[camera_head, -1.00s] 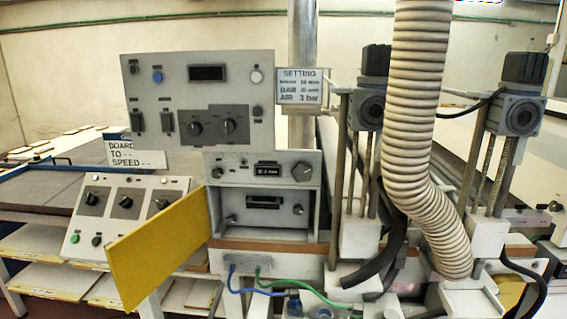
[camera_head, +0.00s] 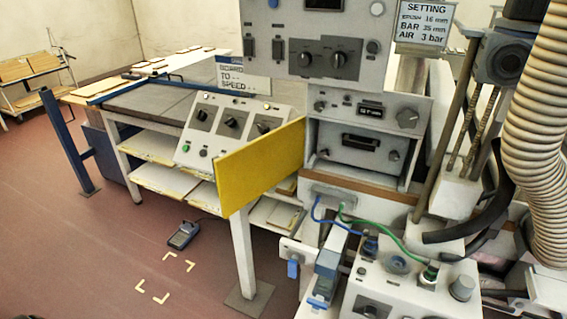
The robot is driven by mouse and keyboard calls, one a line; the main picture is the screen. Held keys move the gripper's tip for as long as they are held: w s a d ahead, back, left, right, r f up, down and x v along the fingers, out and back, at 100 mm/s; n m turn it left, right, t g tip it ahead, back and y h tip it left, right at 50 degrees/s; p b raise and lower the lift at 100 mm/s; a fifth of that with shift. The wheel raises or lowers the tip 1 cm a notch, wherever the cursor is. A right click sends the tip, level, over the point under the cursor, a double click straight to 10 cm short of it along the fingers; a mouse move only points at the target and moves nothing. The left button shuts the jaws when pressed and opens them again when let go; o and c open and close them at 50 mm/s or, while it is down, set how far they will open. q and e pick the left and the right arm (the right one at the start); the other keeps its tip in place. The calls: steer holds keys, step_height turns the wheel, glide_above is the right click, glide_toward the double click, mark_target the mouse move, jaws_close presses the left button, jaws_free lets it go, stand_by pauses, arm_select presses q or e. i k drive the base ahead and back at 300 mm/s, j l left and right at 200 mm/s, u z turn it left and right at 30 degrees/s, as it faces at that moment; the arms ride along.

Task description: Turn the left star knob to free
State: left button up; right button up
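The control unit has an open bay (camera_head: 356,172) low on its front, behind a swung-open yellow door (camera_head: 262,168). Inside are a small dark display and two small dark knobs, a left knob (camera_head: 323,154) and a right knob (camera_head: 394,155). A larger many-sided grey knob (camera_head: 408,117) sits above the bay at the right, and a smaller knob (camera_head: 320,106) above it at the left. I cannot tell which is the left star knob, nor read any knob's setting. Neither of my grippers shows in the view.
A sloped console (camera_head: 231,131) with knobs stands left of the yellow door. A setting sign (camera_head: 424,24) is at top right. A ribbed hose (camera_head: 545,130) and a grey connector box (camera_head: 412,290) with blue and green cables stand at right. The red floor at left is mostly open.

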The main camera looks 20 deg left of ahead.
mark_target(324, 154)
steer(key=i+j+z, duration=0.1)
steer(key=j+z, duration=0.35)
steer(key=j, duration=0.2)
steer(key=j+z, duration=0.4)
steer(key=j, duration=1.35)
steer(key=j+z, duration=0.15)
steer(key=j, duration=0.85)
steer(key=k, duration=0.45)
